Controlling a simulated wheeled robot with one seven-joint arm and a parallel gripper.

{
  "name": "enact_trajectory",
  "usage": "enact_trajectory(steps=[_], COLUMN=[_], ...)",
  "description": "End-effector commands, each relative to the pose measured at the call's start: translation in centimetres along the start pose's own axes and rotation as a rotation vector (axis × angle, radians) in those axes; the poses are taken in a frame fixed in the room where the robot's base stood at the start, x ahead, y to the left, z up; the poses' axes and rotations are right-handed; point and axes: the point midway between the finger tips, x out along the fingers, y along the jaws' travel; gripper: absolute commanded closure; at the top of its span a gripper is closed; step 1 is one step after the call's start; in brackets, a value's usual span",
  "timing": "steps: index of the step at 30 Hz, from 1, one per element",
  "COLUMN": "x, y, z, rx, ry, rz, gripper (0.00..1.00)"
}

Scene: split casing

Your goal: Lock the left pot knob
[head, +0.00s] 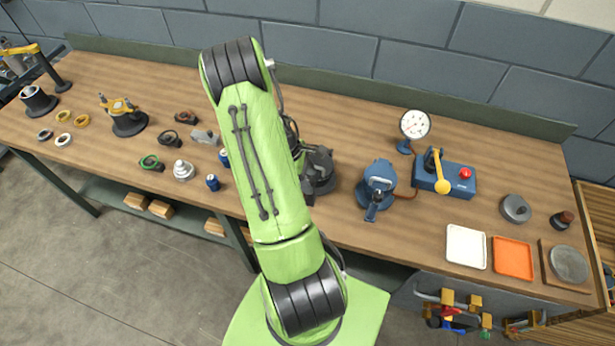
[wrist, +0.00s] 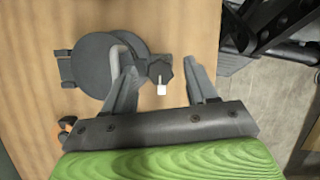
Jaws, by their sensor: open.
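The pot (wrist: 92,66) is dark grey and round in the wrist view, with a hinged lid and a bent grey handle. Its dark lobed knob (wrist: 153,69) is at the pot's right edge, with a small white tab sticking out toward my gripper. My gripper (wrist: 163,80) is open, one finger on each side of the knob and tab. The left finger overlaps the lid and handle in the picture; contact cannot be told. In the head view my green arm covers much of this spot, and only dark parts show beside it.
A blue pot (head: 378,180) and a blue box (head: 455,180) with a yellow lever and red button stand to the right. A dial gauge (head: 414,125) is behind them. Small rings and parts lie left of my arm. The bench's front edge is close to the knob.

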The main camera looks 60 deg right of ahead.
Motion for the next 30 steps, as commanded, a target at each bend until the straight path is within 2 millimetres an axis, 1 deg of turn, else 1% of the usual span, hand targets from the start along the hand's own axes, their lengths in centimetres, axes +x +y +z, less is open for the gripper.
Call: enact_trajectory(steps=[3,8,18,19,25,30], x=[0.33,0.29,0.26,0.26,0.26,0.29], y=[-0.01,0.0,0.01,0.01,0.03,0.13], z=[-0.03,-0.03,-0.02,-0.02,-0.01,-0.02], rx=[-0.001,-0.001,0.0,0.0,0.011,0.063], ry=[0.001,0.001,0.0,0.0,0.0,0.0], rz=[0.001,0.001,0.001,0.001,-0.004,-0.024], gripper=[0.43,0.43,0.95,0.99,0.99,0.99])
